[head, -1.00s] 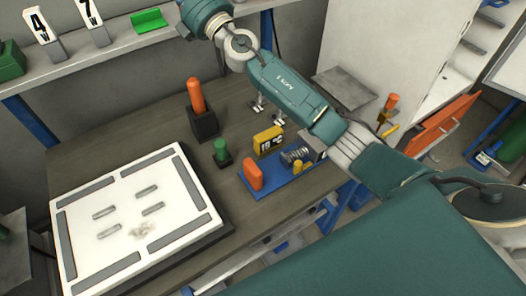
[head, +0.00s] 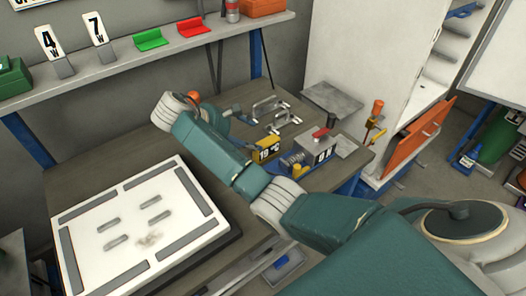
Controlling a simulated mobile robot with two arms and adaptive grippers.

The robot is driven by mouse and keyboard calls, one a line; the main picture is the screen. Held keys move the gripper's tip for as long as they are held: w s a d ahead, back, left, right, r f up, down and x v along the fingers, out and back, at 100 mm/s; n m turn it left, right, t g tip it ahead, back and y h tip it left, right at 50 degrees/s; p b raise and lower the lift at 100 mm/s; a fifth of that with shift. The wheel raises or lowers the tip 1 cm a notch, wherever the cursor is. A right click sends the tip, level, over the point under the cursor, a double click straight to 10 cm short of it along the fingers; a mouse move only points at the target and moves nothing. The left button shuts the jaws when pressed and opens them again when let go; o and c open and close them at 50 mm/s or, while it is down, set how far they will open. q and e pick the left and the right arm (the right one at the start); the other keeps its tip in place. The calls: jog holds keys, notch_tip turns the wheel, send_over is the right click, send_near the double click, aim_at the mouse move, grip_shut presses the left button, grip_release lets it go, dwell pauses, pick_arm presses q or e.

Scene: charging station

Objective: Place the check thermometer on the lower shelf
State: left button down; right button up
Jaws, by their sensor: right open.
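A small yellow box with a black-and-white number display (head: 266,149), which looks like the check thermometer, stands on the dark workbench (head: 110,162) right of my right arm. My right gripper (head: 238,112) is over the back of the bench, behind and left of the thermometer and apart from it. It is small and partly covered by my own wrist; it holds nothing that I can see. A wall shelf (head: 140,62) runs above the bench. My left gripper is out of view.
A white plate with grey strips (head: 140,235) fills the bench's left side. A white cabinet (head: 365,65) stands at the right.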

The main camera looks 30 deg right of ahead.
aim_at(260, 142)
jog(key=x, duration=0.5)
jog(key=shift+p+x, duration=0.4)
jog(key=shift+x, duration=2.4)
jog(key=shift+w, duration=0.1)
jog(key=c, duration=1.5)
jog(key=shift+o, duration=0.2)
jog(key=shift+r, duration=0.1)
notch_tip(260, 142, up, 10)
jog(key=shift+w+r, duration=0.1)
jog(key=shift+r, duration=0.05)
notch_tip(260, 142, up, 10)
jog(key=p, duration=0.3)
jog(key=shift+f, duration=0.2)
